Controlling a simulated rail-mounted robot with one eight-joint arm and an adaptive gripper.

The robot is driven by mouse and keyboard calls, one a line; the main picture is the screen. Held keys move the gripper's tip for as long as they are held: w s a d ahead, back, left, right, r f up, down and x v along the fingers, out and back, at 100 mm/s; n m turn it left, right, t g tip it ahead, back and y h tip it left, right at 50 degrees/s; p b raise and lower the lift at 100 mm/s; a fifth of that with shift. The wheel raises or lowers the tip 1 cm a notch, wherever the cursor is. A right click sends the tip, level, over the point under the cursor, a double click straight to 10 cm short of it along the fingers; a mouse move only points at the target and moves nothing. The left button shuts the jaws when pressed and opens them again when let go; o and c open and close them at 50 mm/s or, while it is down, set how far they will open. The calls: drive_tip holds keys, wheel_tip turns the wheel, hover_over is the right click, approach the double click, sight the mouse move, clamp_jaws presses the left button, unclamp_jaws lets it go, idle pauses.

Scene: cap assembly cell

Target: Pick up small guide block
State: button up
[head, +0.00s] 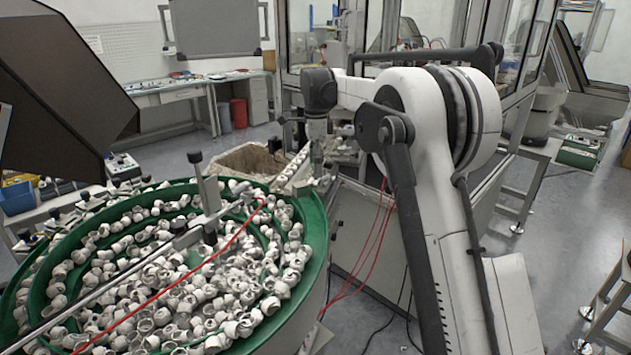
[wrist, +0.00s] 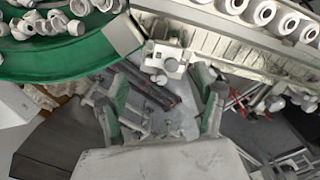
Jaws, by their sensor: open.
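In the wrist view, my gripper (wrist: 162,108) is open. Its two fingers with green inner pads stand wide apart, with nothing held between them. A small pale block with round holes or knobs (wrist: 165,62) sits just beyond the fingertips, beside the green bowl rim and the end of the rail; it looks like the small guide block, but I cannot be sure. The fingers do not appear to touch it. In the head view, the arm's end (head: 317,130) points down beside the right edge of the bowl; the fingers and the block are too small to make out there.
A green feeder bowl (head: 318,235) full of white caps stands at left, with a metal bar across it. A rail with a row of white caps (wrist: 262,14) runs at the wrist view's upper right. Red cables (head: 375,235) hang below the arm. A glazed enclosure stands behind.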

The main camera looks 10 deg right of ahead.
sight(316, 181)
drive_tip(key=shift+w+f, duration=0.15)
drive_tip(key=shift+f, duration=1.9)
drive_tip(key=shift+c, duration=0.2)
drive_tip(key=c, duration=1.2)
drive_tip(key=shift+c, duration=0.5)
